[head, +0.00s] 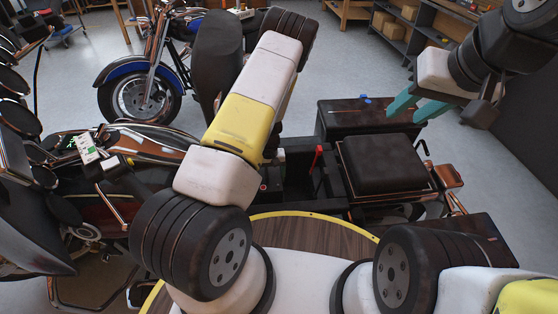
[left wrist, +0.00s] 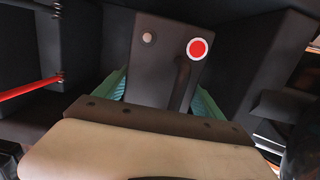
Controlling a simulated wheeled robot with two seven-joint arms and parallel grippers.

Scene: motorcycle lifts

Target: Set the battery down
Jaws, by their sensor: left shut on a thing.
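The battery (left wrist: 160,60) is a dark grey box with a red round terminal and a grey one on its face, seen in the left wrist view. My left gripper (left wrist: 162,97) is shut on it, with a teal finger at each side. Dark walls surround the battery; whether it touches the bottom is hidden. In the head view my own left arm covers the left gripper and most of the space around it. My right gripper (head: 403,115) is open and empty, above a dark side case behind the seat.
The near motorcycle has a black seat (head: 385,162) and an open dark bay (head: 300,180) with a red rod (head: 318,160); a red rod also shows in the left wrist view (left wrist: 30,88). A blue motorcycle (head: 145,85) stands behind. Shelves with boxes (head: 395,20) are at the back right.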

